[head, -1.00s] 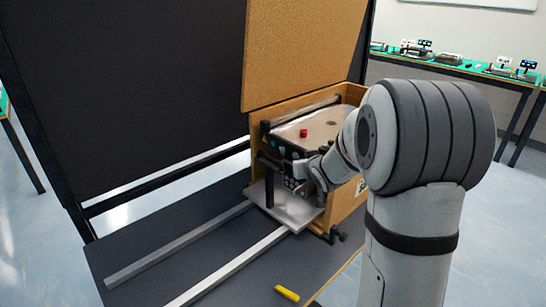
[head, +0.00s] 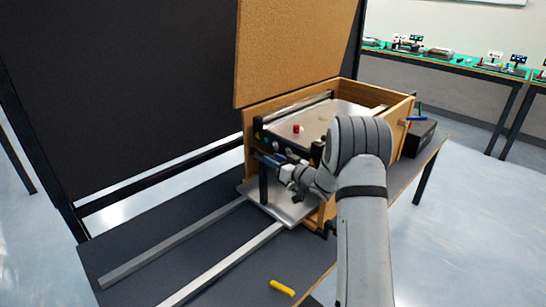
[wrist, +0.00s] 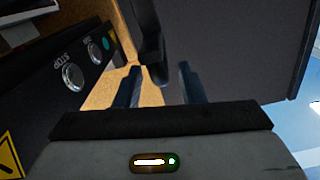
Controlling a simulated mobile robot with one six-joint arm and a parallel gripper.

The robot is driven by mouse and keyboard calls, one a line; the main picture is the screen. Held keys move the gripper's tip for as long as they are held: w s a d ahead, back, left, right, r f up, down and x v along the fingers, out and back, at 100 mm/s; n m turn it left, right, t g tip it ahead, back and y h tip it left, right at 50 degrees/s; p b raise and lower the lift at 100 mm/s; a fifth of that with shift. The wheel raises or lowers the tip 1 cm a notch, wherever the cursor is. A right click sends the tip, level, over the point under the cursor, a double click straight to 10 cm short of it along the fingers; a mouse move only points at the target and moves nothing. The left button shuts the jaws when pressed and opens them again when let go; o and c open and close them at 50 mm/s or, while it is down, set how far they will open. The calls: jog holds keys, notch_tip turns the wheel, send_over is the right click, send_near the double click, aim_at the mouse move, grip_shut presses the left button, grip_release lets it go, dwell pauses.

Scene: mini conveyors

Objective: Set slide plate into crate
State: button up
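The slide plate (head: 292,212) is a flat silvery sheet sticking out of the open left end of the wooden crate (head: 398,108). Its far part is hidden in the crate. A grey conveyor unit (head: 320,120) with a red button sits inside the crate, and a black post (head: 264,185) stands on the plate. My gripper (head: 287,173) is at the crate's open end, just above the plate. In the wrist view my gripper (wrist: 159,85) has its fingers apart, with a dark upright part (wrist: 148,40) showing between and beyond them. I cannot tell whether they touch it.
Two metal rails (head: 180,245) run left from the plate along the dark table. The crate's lid (head: 295,50) stands open at the back. A yellow tool (head: 282,288) lies near the front edge. A black box (head: 418,138) stands right of the crate.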

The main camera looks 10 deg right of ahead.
jog(key=shift+x, duration=1.4)
jog(key=shift+c, duration=0.6)
grip_shut()
